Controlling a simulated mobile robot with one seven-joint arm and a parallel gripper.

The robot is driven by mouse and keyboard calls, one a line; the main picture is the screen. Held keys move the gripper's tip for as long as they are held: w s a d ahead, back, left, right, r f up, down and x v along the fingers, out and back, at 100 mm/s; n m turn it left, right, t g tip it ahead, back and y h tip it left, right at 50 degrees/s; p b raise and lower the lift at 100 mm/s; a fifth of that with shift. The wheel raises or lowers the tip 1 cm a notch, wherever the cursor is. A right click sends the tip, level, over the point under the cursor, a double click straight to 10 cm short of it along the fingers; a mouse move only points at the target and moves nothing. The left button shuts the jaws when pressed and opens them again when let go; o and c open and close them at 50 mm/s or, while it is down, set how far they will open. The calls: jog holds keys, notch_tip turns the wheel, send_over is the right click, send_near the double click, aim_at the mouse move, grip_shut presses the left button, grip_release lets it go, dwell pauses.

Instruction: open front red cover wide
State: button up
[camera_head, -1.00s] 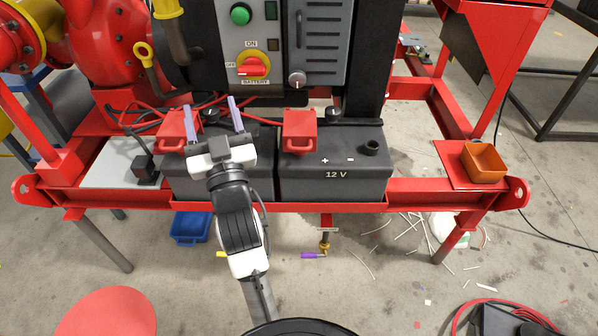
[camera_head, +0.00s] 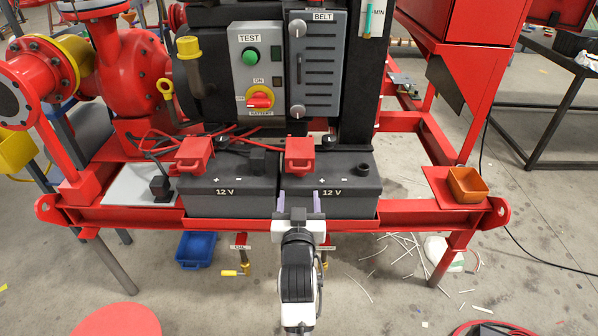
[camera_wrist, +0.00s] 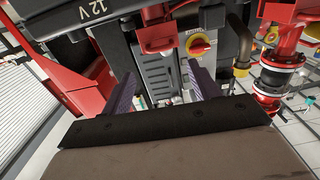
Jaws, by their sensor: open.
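Two red terminal covers show in the head view: a left one (camera_head: 194,153) on the left 12 V battery (camera_head: 228,198) and a right one (camera_head: 299,154) on the right 12 V battery (camera_head: 348,192). Both look closed. I cannot tell which one counts as front. My gripper (camera_head: 299,197) is open and empty at the front face of the right battery, below and in front of the right cover, apart from it. In the wrist view, a red cover (camera_wrist: 157,36) lies beyond the two spread purple fingers (camera_wrist: 162,84), near the top middle.
A red frame rail (camera_head: 420,207) runs along the front of the batteries. Red cables (camera_head: 215,131) lie behind the left cover. A control panel with a rotary battery switch (camera_head: 260,98) stands behind. An orange bin (camera_head: 467,185) sits at right, and a blue bin (camera_head: 196,249) is below.

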jog(key=p, duration=0.2)
send_near(300, 155)
jog(key=w+f, duration=0.2)
jog(key=w, duration=0.2)
jog(key=shift+w+a+r, duration=0.1)
jog(key=shift+w+r, duration=0.05)
jog(key=shift+r, duration=0.1)
